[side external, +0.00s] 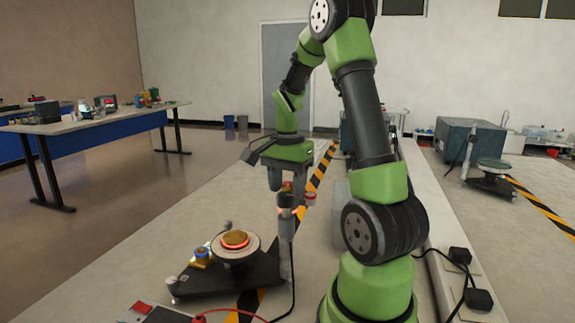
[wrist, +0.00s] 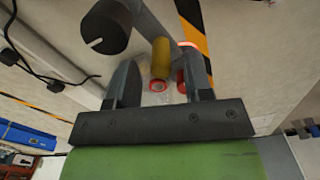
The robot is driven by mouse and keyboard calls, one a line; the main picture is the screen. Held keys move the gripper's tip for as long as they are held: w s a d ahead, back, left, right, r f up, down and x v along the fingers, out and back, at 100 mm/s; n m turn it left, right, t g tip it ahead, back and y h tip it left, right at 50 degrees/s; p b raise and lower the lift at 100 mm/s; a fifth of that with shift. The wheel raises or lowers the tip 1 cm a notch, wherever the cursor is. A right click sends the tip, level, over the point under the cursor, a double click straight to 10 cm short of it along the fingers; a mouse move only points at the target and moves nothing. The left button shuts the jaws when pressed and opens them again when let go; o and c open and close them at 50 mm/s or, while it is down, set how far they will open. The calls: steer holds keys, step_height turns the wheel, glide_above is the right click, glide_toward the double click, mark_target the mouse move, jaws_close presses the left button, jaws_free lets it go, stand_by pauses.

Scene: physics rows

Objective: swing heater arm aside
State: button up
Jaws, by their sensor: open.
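The heater stand's dark base (side external: 225,277) rests on the bench in the side view. It carries a round plate (side external: 222,252) with a brass piece (side external: 235,238) ringed in glowing red. A grey post (side external: 286,230) rises at its right, with brass and red parts at its top. My gripper (side external: 288,190) points down over that top. In the wrist view my gripper (wrist: 162,74) is open, with a brass cylinder (wrist: 160,57) between or just beyond its fingers. Whether either finger touches anything, I cannot tell.
A brass and blue fitting (side external: 201,255) sits left of the plate. Black and red cables (side external: 291,290) run along the bench front. A dark slotted cylinder (wrist: 107,27) stands near the left finger in the wrist view. The bench left of the stand is clear.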

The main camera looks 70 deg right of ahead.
step_height(320, 180, up, 7)
steer(key=shift+r, duration=0.1)
stand_by(0.6)
steer(key=s+a+r+n+t, duration=0.1)
steer(key=a+n+t, duration=0.1)
steer(key=a+n, duration=0.3)
steer(key=s+a+r+n+t+y, duration=0.1)
steer(key=a+r+n+t, duration=0.1)
steer(key=a+n, duration=0.4)
steer(key=s+a+r+n+t+y, duration=0.1)
steer(key=a+n+t, duration=0.2)
steer(key=a, duration=0.9)
steer(key=n, duration=0.2)
steer(key=shift+s+r+n, duration=0.15)
steer(key=shift+s+n, duration=0.15)
